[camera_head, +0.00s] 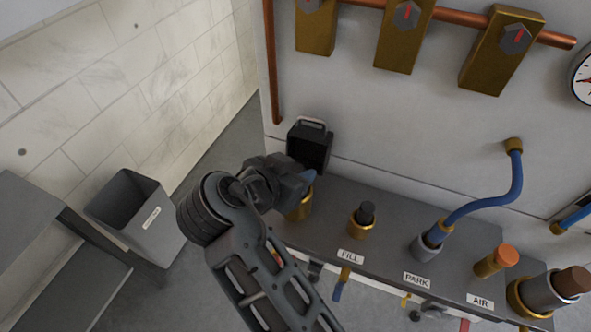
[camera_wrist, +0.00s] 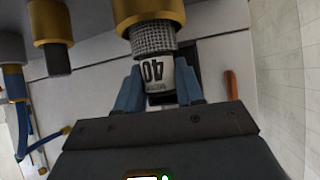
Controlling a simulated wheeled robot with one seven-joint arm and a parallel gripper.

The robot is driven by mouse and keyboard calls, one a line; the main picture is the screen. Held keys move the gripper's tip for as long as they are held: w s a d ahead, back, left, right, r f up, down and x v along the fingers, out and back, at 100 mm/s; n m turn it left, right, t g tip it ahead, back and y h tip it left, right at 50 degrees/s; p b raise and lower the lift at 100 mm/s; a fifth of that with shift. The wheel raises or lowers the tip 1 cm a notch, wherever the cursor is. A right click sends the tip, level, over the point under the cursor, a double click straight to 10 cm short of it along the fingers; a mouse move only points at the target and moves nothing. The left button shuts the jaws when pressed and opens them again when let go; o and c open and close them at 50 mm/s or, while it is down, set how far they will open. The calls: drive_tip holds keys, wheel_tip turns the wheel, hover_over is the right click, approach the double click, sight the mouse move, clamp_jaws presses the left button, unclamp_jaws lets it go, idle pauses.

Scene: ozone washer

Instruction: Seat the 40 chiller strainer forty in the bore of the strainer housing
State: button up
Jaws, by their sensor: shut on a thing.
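The strainer (camera_wrist: 156,72) has a white cap marked 40 and a grey mesh body, seen upside down in the wrist view. My gripper (camera_wrist: 160,88) is shut on its white cap between two blue fingers. The mesh end meets the mouth of a brass collar (camera_wrist: 147,14), the strainer housing; a band of mesh shows outside it. I cannot tell how deep the mesh is inside. In the head view, my gripper (camera_head: 302,180) is over the brass housing (camera_head: 301,209) at the bench's left end; my wrist hides the strainer and part of the housing.
A second brass collar with a dark plug (camera_head: 364,217) stands to the right, by the FILL label. A blue hose (camera_head: 490,200), an orange-capped fitting (camera_head: 498,259) and a brown-capped fitting (camera_head: 556,288) are further right. A black box (camera_head: 309,146) is behind my gripper. A grey bin (camera_head: 137,215) stands left.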

drive_tip(key=shift+f, duration=0.25)
drive_tip(key=o, duration=1.1)
drive_tip(key=shift+r+p, duration=0.4)
drive_tip(key=shift+r, duration=0.2)
drive_tip(key=shift+s+a+r, duration=0.15)
drive_tip(key=shift+s+r, duration=0.05)
drive_tip(key=shift+r, duration=0.05)
drive_tip(key=b+v, duration=0.1)
drive_tip(key=v, duration=1)
drive_tip(key=shift+s+r+b, duration=0.15)
drive_tip(key=shift+b, duration=0.25)
